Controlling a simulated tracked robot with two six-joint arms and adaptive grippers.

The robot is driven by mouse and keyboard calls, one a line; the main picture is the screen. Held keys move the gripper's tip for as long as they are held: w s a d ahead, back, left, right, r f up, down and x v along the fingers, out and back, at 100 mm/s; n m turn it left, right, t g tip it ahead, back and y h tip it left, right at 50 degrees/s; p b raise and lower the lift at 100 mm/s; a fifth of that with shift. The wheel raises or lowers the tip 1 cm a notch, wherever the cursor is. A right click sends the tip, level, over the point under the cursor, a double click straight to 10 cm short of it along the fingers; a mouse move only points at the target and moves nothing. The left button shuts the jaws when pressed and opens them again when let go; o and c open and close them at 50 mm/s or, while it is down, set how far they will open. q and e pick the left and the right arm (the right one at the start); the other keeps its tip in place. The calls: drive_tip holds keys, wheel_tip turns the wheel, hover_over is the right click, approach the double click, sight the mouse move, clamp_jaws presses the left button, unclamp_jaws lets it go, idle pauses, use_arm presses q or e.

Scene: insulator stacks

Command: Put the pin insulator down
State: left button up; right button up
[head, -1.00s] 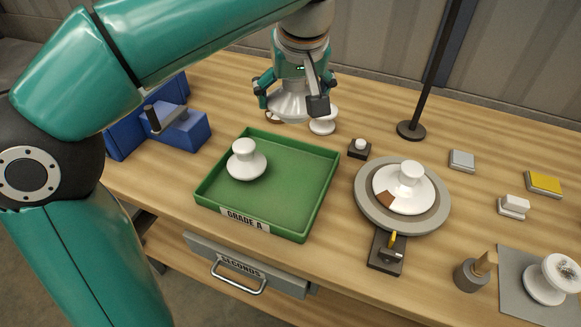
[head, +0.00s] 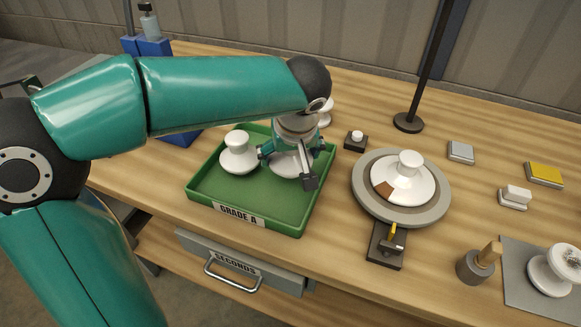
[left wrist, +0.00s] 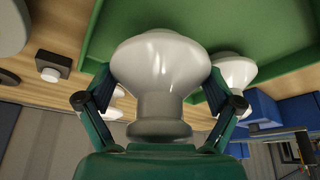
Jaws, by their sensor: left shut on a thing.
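My left gripper (head: 287,166) points down over the right part of the green tray (head: 203,187) labelled GRADE A. It is shut on a white pin insulator (head: 286,172), whose wide skirt shows between the fingers. In the left wrist view the held pin insulator (left wrist: 160,70) fills the middle, with a finger on each side. I cannot tell whether it touches the tray floor. A second white insulator (head: 238,155) stands upright in the tray's left part, close beside my gripper. It also shows in the left wrist view (left wrist: 234,72). My right gripper is not in view.
A round turntable (head: 438,207) bearing a white insulator with a brown patch (head: 410,172) stands right of the tray. A small button box (head: 355,140) is behind. Blue blocks (head: 150,47) stand at back left. The tray's front part is clear.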

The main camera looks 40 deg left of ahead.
sight(293, 154)
use_arm(q)
drive_tip(key=shift+f, duration=1.75)
drive_tip(key=o, duration=1.4)
drive_tip(key=shift+f, duration=0.1)
drive_tip(key=v, duration=1.1)
drive_tip(key=shift+p, duration=0.4)
drive_tip(key=shift+s+d+r, duration=0.2)
drive_tip(key=shift+r, duration=0.35)
